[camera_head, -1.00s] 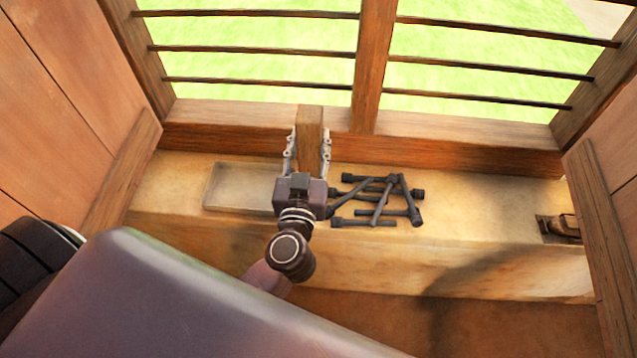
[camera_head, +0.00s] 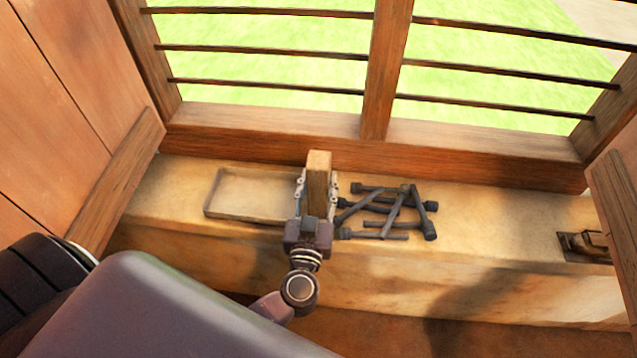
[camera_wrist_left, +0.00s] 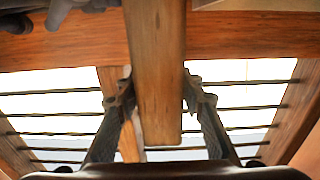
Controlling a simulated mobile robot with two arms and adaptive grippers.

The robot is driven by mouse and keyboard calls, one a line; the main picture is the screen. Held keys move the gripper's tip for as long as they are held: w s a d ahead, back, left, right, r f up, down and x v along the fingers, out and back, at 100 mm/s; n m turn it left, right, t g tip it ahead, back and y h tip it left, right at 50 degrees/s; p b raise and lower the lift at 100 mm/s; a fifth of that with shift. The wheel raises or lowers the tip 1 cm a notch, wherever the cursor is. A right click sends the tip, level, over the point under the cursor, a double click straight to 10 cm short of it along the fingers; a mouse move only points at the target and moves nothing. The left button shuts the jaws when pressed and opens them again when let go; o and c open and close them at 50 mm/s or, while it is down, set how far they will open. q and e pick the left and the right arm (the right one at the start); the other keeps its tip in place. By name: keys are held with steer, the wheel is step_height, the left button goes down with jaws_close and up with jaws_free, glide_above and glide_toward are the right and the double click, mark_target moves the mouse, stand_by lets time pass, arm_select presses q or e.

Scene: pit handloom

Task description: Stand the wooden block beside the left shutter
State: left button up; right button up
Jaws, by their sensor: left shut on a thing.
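The wooden block (camera_head: 318,178) is upright in my left gripper (camera_head: 317,188), whose fingers close on its two sides. In the left wrist view the block (camera_wrist_left: 156,70) runs between the fingers of the gripper (camera_wrist_left: 158,97). In the head view it overlaps the ledge between a shallow tray and dark rods; I cannot tell whether its lower end touches the ledge. The left shutter (camera_head: 70,75) is the wooden panel at the left, well apart from the block. My right gripper is not in view.
The ledge (camera_head: 165,195) runs below the barred window. The shallow tray (camera_head: 210,200) lies left of the block, and several dark rods (camera_head: 395,208) lie right of it. A dark metal fitting (camera_head: 583,246) is at the far right, by the right shutter (camera_head: 622,200). Ledge left of the tray is clear.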

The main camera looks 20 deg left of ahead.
arm_select(q)
steer(key=o, duration=0.9)
steer(key=shift+f, duration=0.1)
steer(key=o, duration=0.5)
steer(key=shift+s, duration=0.1)
